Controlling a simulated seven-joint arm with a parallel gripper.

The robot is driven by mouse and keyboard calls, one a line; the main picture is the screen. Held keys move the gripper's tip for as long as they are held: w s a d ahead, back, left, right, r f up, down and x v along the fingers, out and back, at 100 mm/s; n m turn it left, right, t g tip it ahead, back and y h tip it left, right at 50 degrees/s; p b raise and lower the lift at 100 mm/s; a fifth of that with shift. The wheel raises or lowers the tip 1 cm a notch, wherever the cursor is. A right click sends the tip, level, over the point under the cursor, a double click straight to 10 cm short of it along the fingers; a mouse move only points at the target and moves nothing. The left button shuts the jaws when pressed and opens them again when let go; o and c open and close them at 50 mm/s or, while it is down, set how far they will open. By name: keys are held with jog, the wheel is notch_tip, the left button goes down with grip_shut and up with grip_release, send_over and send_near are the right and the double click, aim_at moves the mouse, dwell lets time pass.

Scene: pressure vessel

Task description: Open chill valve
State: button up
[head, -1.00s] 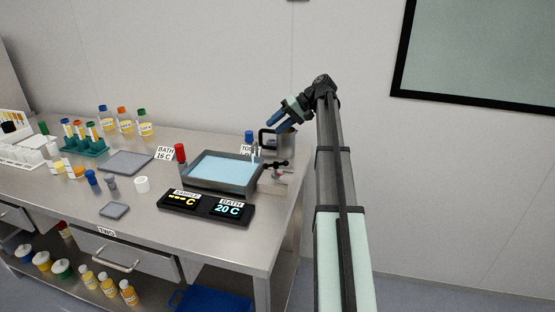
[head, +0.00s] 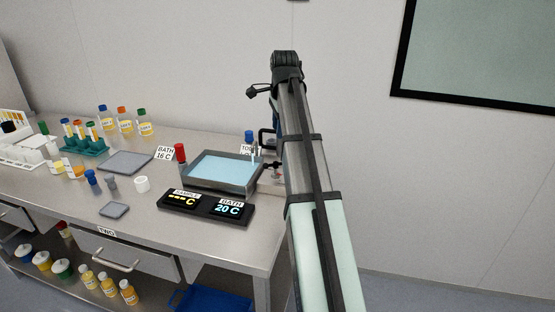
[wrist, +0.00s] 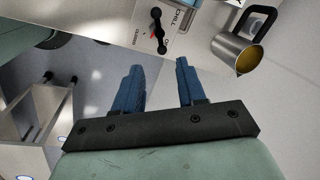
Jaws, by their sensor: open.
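The chill valve's black lever (wrist: 158,32) shows at the top of the wrist view, on a pale plate with a CHILL label and a red mark beside the lever. In the head view a dark part of the valve (head: 272,165) shows at the bath's right end, partly covered by my arm. My gripper (wrist: 160,78) has two blue fingers, spread apart with nothing between them. The lever lies beyond the fingertips, and the fingers appear apart from it. In the head view my arm mostly hides the gripper. The water bath (head: 192,185) holds pale blue water.
A steel jug (wrist: 232,52) with a black handle stands close to the valve, right of it in the wrist view. A display (head: 205,207) reading BATH 20 C lies in front of the bath.

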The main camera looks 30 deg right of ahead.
aim_at(278, 164)
jog(key=f, duration=0.4)
jog(key=w+f, duration=0.1)
jog(key=f, duration=0.4)
jog(key=w+f, duration=0.1)
jog(key=f, duration=0.3)
jog(key=shift+w+d+f, duration=0.2)
jog(key=shift+d, duration=0.15)
jog(key=shift+c, duration=0.5)
grip_shut()
